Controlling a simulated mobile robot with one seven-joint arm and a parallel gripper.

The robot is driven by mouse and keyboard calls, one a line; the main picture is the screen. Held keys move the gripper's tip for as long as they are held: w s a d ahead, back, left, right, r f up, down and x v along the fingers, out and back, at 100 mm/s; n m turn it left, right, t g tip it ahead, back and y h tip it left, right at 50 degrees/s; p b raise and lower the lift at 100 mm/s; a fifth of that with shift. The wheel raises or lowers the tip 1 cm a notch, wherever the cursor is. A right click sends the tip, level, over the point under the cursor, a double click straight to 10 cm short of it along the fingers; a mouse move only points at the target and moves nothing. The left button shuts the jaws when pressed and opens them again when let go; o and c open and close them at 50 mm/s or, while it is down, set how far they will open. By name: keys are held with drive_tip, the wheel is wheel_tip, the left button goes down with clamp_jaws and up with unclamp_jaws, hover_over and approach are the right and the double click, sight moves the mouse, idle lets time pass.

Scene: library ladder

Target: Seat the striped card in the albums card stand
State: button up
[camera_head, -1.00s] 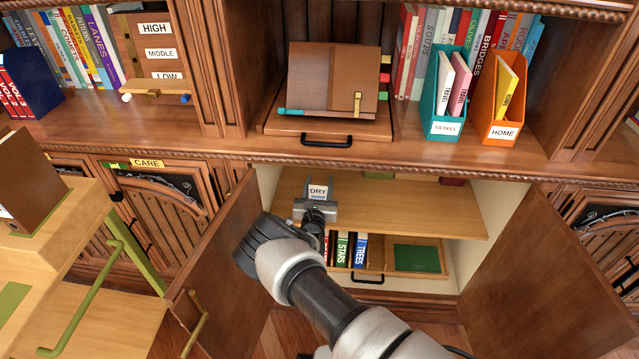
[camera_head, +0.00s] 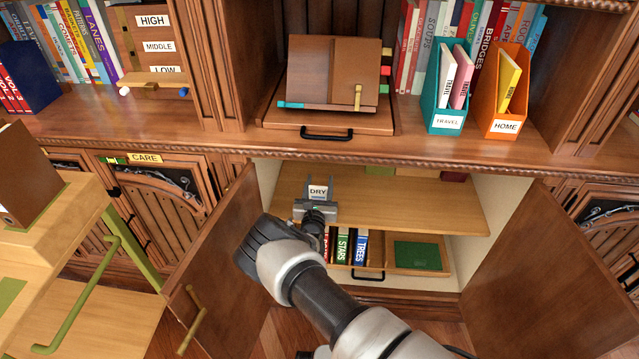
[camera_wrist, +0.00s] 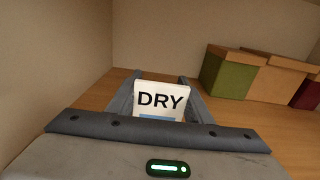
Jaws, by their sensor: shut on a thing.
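My gripper (camera_head: 318,192) is inside the open lower cabinet, just above its upper shelf (camera_head: 410,207). It is shut on a small white DRY pack (camera_wrist: 160,98) with black letters and a blue patch low on its front. In the wrist view the pack stands upright between the two grey fingers, and its lower part is hidden by the gripper. The DRY pack also shows in the head view (camera_head: 318,190). I cannot make out a striped card or a card stand marked albums in either view.
Open doors flank the cabinet, left (camera_head: 215,260) and right (camera_head: 545,270). Green and tan boxes (camera_wrist: 245,75) stand at the shelf's back right. Below is a tray (camera_head: 418,256) with books. Above are a book rest (camera_head: 333,75) and TRAVEL (camera_head: 447,122) and HOME (camera_head: 505,127) holders.

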drive_tip(key=shift+f+b, duration=0.35)
drive_tip(key=shift+f, duration=0.25)
drive_tip(key=o, duration=1.1)
drive_tip(key=s+p, duration=0.5)
drive_tip(key=s, duration=1.2)
drive_tip(key=shift+s+a, duration=0.2)
drive_tip(key=shift+a, duration=0.05)
